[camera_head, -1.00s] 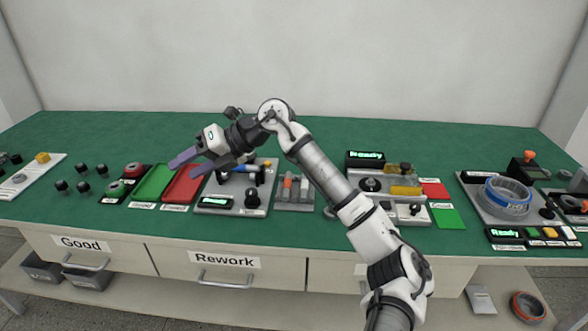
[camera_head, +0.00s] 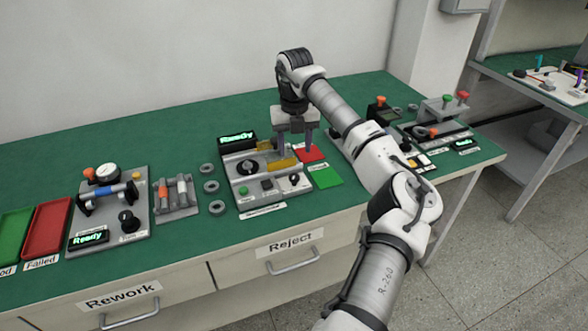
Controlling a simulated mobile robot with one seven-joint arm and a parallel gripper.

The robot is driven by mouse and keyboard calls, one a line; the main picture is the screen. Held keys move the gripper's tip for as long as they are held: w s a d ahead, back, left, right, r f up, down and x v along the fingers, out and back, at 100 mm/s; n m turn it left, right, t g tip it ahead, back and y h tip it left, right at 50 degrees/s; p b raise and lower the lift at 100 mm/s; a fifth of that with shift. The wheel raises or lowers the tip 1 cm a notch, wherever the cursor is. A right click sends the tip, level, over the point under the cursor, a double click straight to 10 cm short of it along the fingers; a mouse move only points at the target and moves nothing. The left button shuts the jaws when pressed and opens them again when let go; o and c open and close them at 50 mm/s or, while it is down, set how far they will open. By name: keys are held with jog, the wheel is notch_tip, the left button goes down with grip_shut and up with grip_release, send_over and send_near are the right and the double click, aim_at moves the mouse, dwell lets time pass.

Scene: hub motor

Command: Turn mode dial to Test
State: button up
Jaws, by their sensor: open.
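My gripper (camera_head: 294,148) points down, open and empty, above the back right part of a grey test station (camera_head: 262,198). Its fingers are spread apart near the station's yellow blocks (camera_head: 283,163). On the station's front row sits a small dark dial (camera_head: 294,179) with a light marking, at the right end. A larger round dark part (camera_head: 247,167) sits further back left. Another black knob (camera_head: 127,219) stands on the left grey station. I cannot read the small labels, so I cannot tell which knob is the mode dial or its setting. My gripper touches no knob.
A display reading Ready (camera_head: 237,138) stands behind the middle station. A red pad (camera_head: 311,154) and a green pad (camera_head: 327,178) lie to its right. Several grey rings (camera_head: 210,187) lie to its left. My arm hides part of the table on the right.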

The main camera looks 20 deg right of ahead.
aim_at(294, 176)
notch_tip(294, 176, down, 10)
jog(key=shift+r+p, duration=0.15)
jog(key=shift+p, duration=0.9)
jog(key=shift+c, duration=0.2)
jog(key=c, duration=0.9)
